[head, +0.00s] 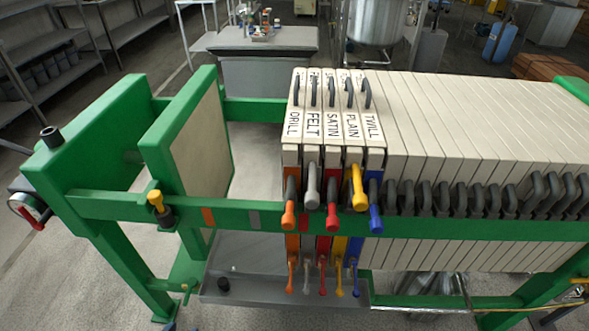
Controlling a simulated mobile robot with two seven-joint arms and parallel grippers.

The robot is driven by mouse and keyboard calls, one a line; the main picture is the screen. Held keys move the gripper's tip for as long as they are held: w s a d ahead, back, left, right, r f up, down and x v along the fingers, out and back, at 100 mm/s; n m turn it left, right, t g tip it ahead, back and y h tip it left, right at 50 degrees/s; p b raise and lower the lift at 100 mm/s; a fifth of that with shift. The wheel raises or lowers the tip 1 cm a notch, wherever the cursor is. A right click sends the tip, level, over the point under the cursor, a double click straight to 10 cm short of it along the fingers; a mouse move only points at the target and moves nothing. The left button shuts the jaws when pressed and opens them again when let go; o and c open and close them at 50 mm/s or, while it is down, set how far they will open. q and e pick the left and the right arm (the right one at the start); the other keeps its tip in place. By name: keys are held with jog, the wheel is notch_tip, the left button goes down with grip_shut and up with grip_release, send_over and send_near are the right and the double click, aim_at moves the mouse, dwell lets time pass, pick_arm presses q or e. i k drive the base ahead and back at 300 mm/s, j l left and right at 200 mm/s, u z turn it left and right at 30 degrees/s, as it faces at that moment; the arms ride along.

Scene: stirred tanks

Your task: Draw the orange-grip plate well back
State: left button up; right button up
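The orange-grip plate (291,124) is a cream upright plate labelled DRILL. It is the leftmost of the plate pack and stands against the FELT plate (311,125). Its orange grip (288,214) sticks out over the green side rail (400,224), and an orange tap (291,274) hangs below. A wide gap lies between it and the cream face (203,145) of the green pressing head (165,135) on the left. Neither of my grippers shows in the head view.
SATIN (332,125), PLAIN (352,125) and TWILL (373,125) plates stand to the right with red, yellow and blue grips. A yellow-topped black handle (156,198) stands at the rail's left. A grey drip tray (240,286) lies below. The gap is clear.

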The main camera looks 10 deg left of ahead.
aim_at(292, 163)
jog(key=j+z, duration=0.15)
jog(key=j, duration=0.3)
jog(key=k+j+z, duration=0.15)
jog(key=j, duration=0.25)
jog(key=j+z, duration=0.15)
jog(key=j, duration=0.3)
jog(key=k+j+z, duration=0.15)
jog(key=j, duration=0.25)
jog(key=i+j+z, duration=0.15)
jog(key=j, duration=0.2)
jog(key=i+j+z, duration=0.15)
jog(key=j, duration=0.2)
